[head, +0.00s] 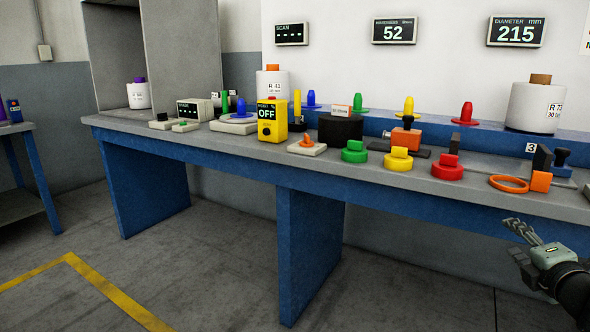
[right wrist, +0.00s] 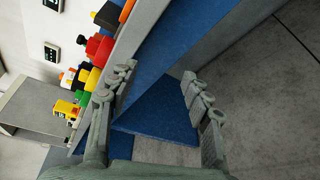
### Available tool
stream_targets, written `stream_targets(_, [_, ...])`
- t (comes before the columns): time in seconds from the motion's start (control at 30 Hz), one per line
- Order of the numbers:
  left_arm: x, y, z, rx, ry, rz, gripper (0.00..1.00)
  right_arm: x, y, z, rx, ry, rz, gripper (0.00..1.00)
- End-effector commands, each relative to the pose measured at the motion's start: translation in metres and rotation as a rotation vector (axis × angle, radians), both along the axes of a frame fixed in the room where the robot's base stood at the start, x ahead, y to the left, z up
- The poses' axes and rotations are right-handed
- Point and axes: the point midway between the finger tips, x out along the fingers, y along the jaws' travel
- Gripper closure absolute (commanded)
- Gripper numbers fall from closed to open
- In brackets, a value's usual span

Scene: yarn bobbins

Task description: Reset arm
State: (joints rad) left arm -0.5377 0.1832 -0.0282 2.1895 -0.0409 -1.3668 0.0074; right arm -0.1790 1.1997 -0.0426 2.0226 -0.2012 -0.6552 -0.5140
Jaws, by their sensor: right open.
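My right gripper (head: 522,242) is at the lower right of the head view, in front of the bench's front edge and below its top. In the right wrist view its two fingers (right wrist: 160,95) are spread apart with nothing between them. Past the fingers I see the blue bench leg (right wrist: 155,113) and the grey floor. My left gripper does not show in either view.
The long bench (head: 450,190) holds a yellow OFF box (head: 272,122), green (head: 355,152), yellow (head: 398,160) and red (head: 448,168) knobbed pieces, an orange ring (head: 508,184) and a large white bobbin (head: 535,107). The floor (head: 225,260) in front is clear.

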Motion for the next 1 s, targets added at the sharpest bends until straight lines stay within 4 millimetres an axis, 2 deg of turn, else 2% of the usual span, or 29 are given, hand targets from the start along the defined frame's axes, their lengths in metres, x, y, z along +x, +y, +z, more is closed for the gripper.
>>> stream_targets(0.03, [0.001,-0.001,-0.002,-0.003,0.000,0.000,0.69,-0.014,0.001,-0.039,0.133,0.036,-0.067,0.51])
stream_targets(0.2, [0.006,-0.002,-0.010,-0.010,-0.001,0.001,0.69,-0.070,0.016,-0.156,0.517,0.158,-0.317,0.51])
stream_targets(0.3, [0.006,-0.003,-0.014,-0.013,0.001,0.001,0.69,-0.111,0.038,-0.218,0.718,0.234,-0.472,0.51])
stream_targets(0.37, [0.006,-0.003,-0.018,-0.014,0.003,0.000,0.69,-0.138,0.055,-0.251,0.830,0.281,-0.567,0.51])
stream_targets(0.4, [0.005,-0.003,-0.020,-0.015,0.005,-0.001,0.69,-0.156,0.069,-0.271,0.901,0.313,-0.633,0.51])
stream_targets(0.5, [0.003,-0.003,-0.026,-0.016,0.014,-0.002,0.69,-0.202,0.107,-0.314,1.063,0.390,-0.792,0.51])
stream_targets(0.6, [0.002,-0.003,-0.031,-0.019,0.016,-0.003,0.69,-0.240,0.142,-0.343,1.187,0.456,-0.931,0.51])
stream_targets(0.7, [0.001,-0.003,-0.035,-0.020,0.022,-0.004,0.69,-0.268,0.171,-0.359,1.270,0.504,-1.035,0.51])
stream_targets(0.83, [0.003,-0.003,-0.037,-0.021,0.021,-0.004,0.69,-0.286,0.191,-0.369,1.323,0.537,-1.105,0.51])
stream_targets(1.0, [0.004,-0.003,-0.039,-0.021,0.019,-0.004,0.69,-0.290,0.195,-0.371,1.333,0.545,-1.121,0.51])
